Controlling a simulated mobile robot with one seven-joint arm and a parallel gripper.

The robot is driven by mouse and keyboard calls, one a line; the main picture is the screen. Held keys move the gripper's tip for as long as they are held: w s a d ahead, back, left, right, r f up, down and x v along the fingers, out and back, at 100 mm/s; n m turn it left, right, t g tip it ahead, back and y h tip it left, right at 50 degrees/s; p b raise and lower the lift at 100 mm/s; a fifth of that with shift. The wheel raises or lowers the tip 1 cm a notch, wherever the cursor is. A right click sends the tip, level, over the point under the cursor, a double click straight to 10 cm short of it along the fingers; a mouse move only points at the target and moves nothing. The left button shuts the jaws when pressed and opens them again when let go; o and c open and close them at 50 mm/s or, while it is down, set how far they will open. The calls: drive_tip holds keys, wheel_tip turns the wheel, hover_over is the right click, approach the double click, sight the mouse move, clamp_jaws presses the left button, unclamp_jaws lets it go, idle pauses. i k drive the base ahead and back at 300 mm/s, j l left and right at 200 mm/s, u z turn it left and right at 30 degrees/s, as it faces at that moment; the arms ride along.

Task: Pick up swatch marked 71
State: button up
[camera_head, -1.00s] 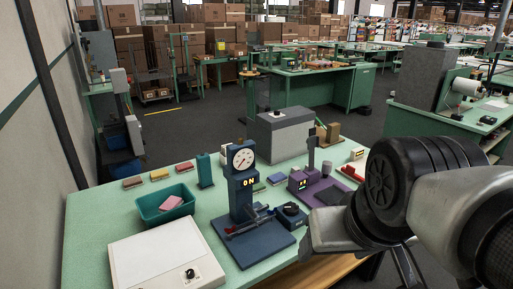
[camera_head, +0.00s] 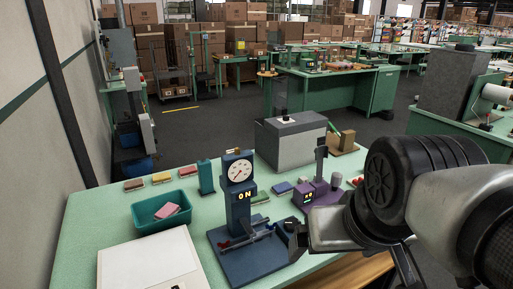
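Several small swatch-like blocks lie on the green worktable (camera_head: 85,225): a dark red one (camera_head: 133,185), a yellow one (camera_head: 161,178), a red one (camera_head: 187,171), a green one (camera_head: 259,198) and a blue one (camera_head: 281,187). A pink one (camera_head: 168,210) rests inside the teal bin (camera_head: 150,226). No number is legible on any, so I cannot tell which is marked 71. My gripper (camera_head: 328,230) is over the table's right side, well right of the bin. Its fingers do not show clearly.
A pale flat box (camera_head: 150,262) lies at the front left. A grey box (camera_head: 290,143) stands behind, and a purple device (camera_head: 318,192) is beside my arm.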

sight(281, 188)
drive_tip(key=i+l+u, duration=0.15)
drive_tip(key=l, duration=0.2)
drive_tip(key=i+l+u, duration=0.15)
drive_tip(key=i+l, duration=0.15)
drive_tip(key=i+l+u, duration=0.15)
drive_tip(key=l, duration=0.25)
